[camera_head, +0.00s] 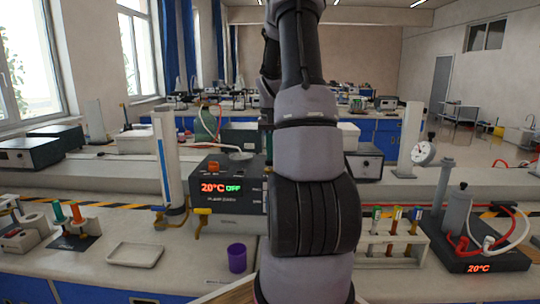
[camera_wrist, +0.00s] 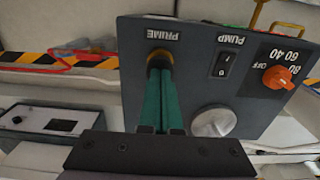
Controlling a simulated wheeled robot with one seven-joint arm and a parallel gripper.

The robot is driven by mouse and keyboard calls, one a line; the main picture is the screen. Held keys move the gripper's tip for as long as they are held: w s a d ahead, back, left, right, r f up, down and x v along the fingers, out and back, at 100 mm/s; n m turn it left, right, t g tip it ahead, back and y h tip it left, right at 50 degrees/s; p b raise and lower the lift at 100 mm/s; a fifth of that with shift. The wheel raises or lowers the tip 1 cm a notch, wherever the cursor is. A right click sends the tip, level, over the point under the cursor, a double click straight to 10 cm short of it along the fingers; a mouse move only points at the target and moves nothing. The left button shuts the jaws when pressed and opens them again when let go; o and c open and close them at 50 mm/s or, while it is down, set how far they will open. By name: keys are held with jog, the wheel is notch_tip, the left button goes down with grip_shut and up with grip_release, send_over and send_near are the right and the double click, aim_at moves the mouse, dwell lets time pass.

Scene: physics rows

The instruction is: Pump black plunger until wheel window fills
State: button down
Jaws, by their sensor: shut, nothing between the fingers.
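In the wrist view a dark grey pump box (camera_wrist: 195,85) shows with its labels upside down. My gripper (camera_wrist: 160,68) is shut, its two green fingers side by side with nothing between them. Their tips are at a brass-coloured collar (camera_wrist: 158,55) beside the word PRIME and cover whatever sits there. No black plunger shows clearly, and I cannot tell whether the tips touch it. A pale round disc (camera_wrist: 213,122) on the same face may be the wheel window; I cannot tell how full it is. In the head view my arm hides my gripper.
The box also carries a black PUMP switch (camera_wrist: 226,62) and an orange knob (camera_wrist: 279,77). In the head view a purple cup (camera_head: 237,258), a pale tray (camera_head: 136,254), a tube rack (camera_head: 392,243) and a hose stand (camera_head: 485,258) are on the bench.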

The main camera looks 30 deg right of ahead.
jog(key=shift+r, duration=1.8)
jog(key=shift+r, duration=2.5)
jog(key=shift+a, duration=0.1)
jog(key=s+a+r+n+t, duration=0.1)
jog(key=s+a+r+t, duration=0.1)
jog(key=s+a+r, duration=0.35)
jog(key=s+a+r+t, duration=0.1)
jog(key=s+a+r, duration=0.15)
jog(key=a, duration=0.55)
jog(key=s+a+r+n+t, duration=0.1)
jog(key=s+a+r+t, duration=0.1)
jog(key=s+a+r, duration=0.4)
jog(key=s+a+f+n+t+y, duration=0.1)
jog(key=s+a+f+t+y, duration=0.1)
jog(key=s+a, duration=0.4)
jog(key=shift+s+a, duration=0.35)
jog(key=shift+a, duration=0.3)
